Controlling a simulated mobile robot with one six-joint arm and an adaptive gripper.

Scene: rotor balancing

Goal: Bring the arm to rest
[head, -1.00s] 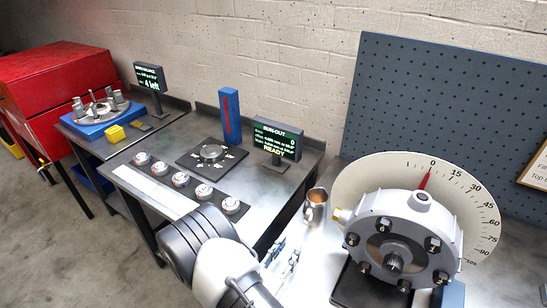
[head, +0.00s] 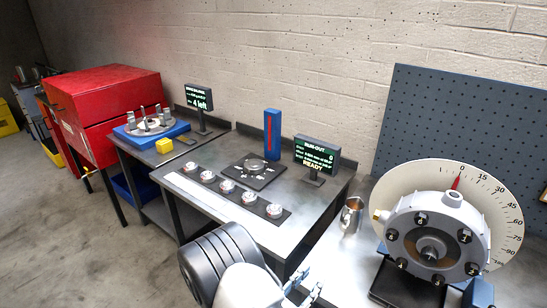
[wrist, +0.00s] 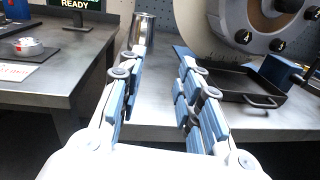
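My gripper (wrist: 158,100) is open and empty in the wrist view, its blue-padded fingers apart in front of the bench edge. In the head view my arm's wrist and gripper (head: 300,290) show at the bottom centre, partly cut off by the frame. A metal cup (head: 351,214) stands on the bench (head: 335,262) beyond the fingers; it also shows in the wrist view (wrist: 143,30). The grey rotor housing (head: 437,235) with its dial (head: 508,215) stands at the right, the red pointer near 0.
A run-out display (head: 317,155) reads READY behind several round parts (head: 226,187) in a row. A black tray (wrist: 235,82) lies on the bench.

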